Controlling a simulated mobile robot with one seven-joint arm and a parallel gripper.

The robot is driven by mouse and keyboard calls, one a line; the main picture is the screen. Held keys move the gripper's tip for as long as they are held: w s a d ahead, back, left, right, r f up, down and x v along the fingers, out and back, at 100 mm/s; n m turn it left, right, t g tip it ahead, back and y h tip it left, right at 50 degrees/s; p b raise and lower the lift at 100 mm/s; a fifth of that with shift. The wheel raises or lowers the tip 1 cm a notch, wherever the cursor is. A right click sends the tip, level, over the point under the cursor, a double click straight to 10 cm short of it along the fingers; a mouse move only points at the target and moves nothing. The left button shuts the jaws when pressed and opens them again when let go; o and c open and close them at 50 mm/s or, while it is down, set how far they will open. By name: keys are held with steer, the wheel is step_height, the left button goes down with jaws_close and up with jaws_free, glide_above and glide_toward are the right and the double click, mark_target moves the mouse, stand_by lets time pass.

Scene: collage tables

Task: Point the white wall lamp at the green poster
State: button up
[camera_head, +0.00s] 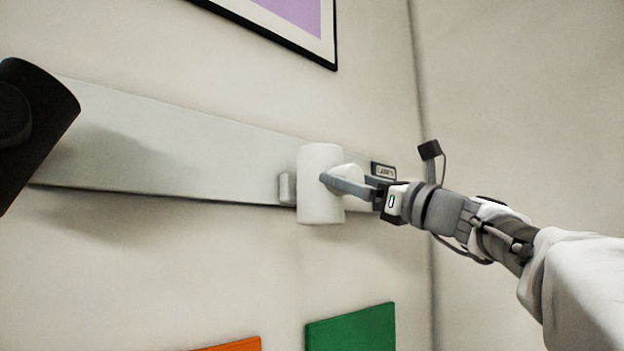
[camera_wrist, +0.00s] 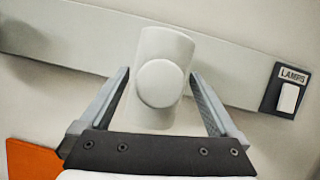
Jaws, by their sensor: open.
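The white wall lamp (camera_head: 319,185) is a white cylinder mounted on a pale rail on the wall, standing about upright in the head view. In the wrist view the lamp (camera_wrist: 165,60) lies between the two fingers of my gripper (camera_wrist: 165,95), with a round white knob facing the camera. My gripper (camera_head: 335,182) is open, with a finger on each side of the lamp; I cannot tell whether they touch it. The green poster (camera_head: 352,329) is on the wall below the lamp, slightly right, cut off by the bottom edge.
A black lamp (camera_head: 38,115) is at the far left on the pale rail (camera_head: 170,150). A switch labelled LAMPS (camera_wrist: 288,97) is right of the white lamp. An orange poster (camera_head: 232,345) is low on the wall, and a purple framed poster (camera_head: 300,14) is above. A wall corner is at right.

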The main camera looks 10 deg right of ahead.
jaws_close()
stand_by(0.4)
steer(key=shift+f+n+g+y+b, duration=0.1)
steer(key=shift+n+g+y+b, duration=0.3)
steer(key=shift+n, duration=0.7)
steer(key=n+g+y, duration=0.1)
steer(key=n+g, duration=0.1)
steer(key=n, duration=0.2)
steer(key=shift+n, duration=0.3)
jaws_free()
